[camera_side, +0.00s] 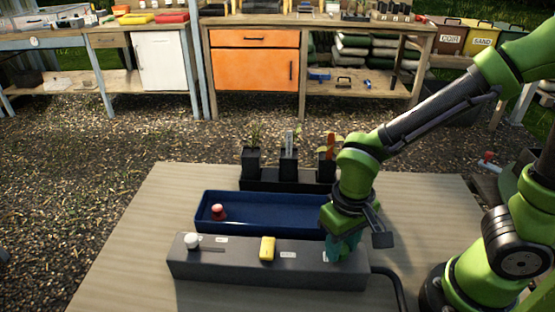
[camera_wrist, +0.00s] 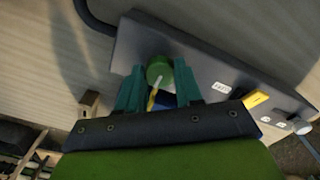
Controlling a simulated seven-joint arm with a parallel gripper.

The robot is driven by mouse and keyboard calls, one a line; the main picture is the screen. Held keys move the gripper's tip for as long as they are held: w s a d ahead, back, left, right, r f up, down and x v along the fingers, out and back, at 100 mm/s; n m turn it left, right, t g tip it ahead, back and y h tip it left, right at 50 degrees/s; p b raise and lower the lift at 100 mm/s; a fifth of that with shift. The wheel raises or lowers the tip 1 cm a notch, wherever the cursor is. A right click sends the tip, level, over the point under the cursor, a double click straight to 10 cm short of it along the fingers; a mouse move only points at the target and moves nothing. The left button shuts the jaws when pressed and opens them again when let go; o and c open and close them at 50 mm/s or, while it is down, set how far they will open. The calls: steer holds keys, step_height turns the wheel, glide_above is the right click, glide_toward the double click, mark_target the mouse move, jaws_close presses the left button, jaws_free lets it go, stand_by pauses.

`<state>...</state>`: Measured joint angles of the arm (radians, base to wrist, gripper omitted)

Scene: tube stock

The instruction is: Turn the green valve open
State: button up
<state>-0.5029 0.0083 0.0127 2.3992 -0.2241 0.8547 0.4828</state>
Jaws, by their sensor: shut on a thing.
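The green valve (camera_wrist: 160,68) is a round green knob on the grey box (camera_side: 200,268), near one end of it. In the wrist view it sits between the two teal fingers of my gripper (camera_wrist: 158,82), which is shut on it. A thin yellow strip (camera_wrist: 152,99) shows just below the knob; I cannot tell whether it is a pointer on the valve. In the side view my gripper (camera_side: 342,247) is low over the right end of the box, and it hides the valve.
The box also carries a yellow block-shaped control (camera_side: 267,249) and a white knob (camera_side: 192,241) beside a slot. Behind it lies a blue tray (camera_side: 265,203) with a red knob-like piece (camera_side: 218,212). Black pots (camera_side: 288,168) stand further back. The table's left side is clear.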

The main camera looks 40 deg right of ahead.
steer(key=n, duration=0.4)
steer(key=shift+n, duration=0.4)
steer(key=n, duration=0.4)
steer(key=shift+d+n, duration=0.1)
steer(key=shift+n, duration=0.2)
steer(key=n, duration=0.4)
steer(key=shift+n, duration=2.3)
steer(key=o, duration=1)
steer(key=shift+o, duration=0.2)
steer(key=shift+r, duration=0.1)
